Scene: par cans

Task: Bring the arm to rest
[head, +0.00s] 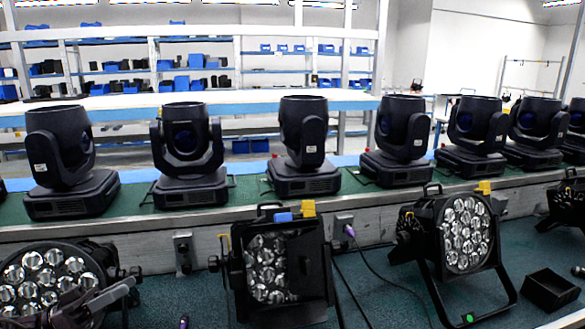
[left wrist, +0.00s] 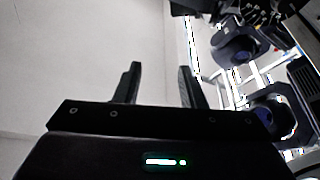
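My left gripper (head: 118,292) is at the lower left of the head view, in front of a black par can (head: 42,275) with several round lenses, and hides part of it. In the left wrist view my left gripper (left wrist: 158,78) has its two fingers apart with nothing between them. A second par can (head: 275,268) stands in the middle, with a blue and a yellow piece on top. A third par can (head: 464,235) stands to the right on its bracket. My right gripper does not show.
Several moving-head lights (head: 305,145) stand in a row on a green-topped bench (head: 245,193) behind the par cans. A black open box (head: 550,289) is at the lower right. A cable (head: 390,279) hangs between the middle and right par cans. Shelves (head: 200,59) with blue bins stand farther back.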

